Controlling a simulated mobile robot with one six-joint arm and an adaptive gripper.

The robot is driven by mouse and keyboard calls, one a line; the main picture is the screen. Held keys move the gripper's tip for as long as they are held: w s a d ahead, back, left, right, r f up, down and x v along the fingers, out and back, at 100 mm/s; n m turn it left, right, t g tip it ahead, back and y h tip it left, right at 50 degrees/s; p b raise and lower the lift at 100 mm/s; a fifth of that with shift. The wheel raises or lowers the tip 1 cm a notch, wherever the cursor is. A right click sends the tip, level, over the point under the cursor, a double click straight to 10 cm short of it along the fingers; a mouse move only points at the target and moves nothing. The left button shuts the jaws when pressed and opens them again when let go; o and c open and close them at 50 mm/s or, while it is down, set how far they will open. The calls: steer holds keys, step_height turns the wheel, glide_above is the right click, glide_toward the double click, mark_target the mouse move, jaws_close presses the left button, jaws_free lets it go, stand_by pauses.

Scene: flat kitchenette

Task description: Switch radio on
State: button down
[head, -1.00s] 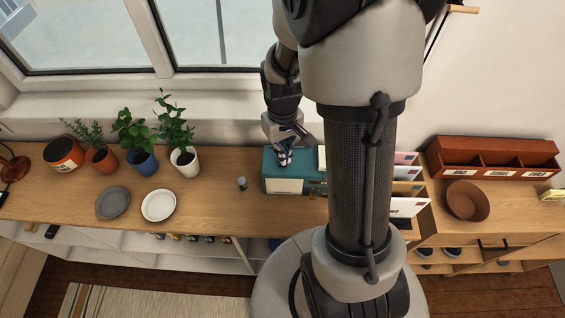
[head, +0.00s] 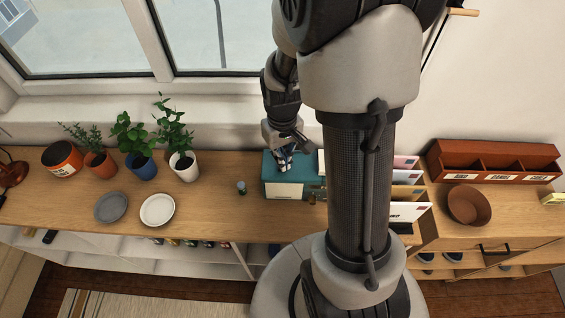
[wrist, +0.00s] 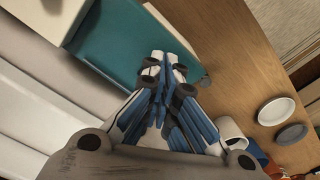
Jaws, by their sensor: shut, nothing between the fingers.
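The radio (head: 277,178) appears as a teal box with a pale front panel, standing on the wooden counter. My gripper (head: 284,167) points down over the radio's top, fingers together and empty. In the wrist view the shut fingertips (wrist: 165,62) lie over the teal top (wrist: 112,42), near its edge by the counter. I cannot tell whether they touch it. No switch can be made out clearly.
A small grey cylinder (head: 241,187) stands left of the radio. Two plates (head: 157,209) and several potted plants (head: 184,164) are further left. Letters in a holder (head: 408,212), a brown bowl (head: 469,205) and a red-brown organizer (head: 493,160) stand right.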

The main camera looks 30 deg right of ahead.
steer(key=shift+f+b, duration=0.85)
steer(key=shift+f, duration=0.25)
stand_by(0.9)
steer(key=shift+r+p, duration=2.85)
steer(key=shift+r, duration=0.7)
steer(key=shift+a+r, duration=0.1)
steer(key=shift+r, duration=0.05)
steer(key=s+a+r+t+b, duration=0.4)
steer(key=s+a+r+b, duration=0.4)
steer(key=s+a+r, duration=0.2)
steer(key=s+r, duration=0.2)
steer(key=s, duration=0.1)
steer(key=shift+s+a+n+t, duration=0.25)
steer(key=shift+s+n+t, duration=0.05)
steer(key=shift+n, duration=0.1)
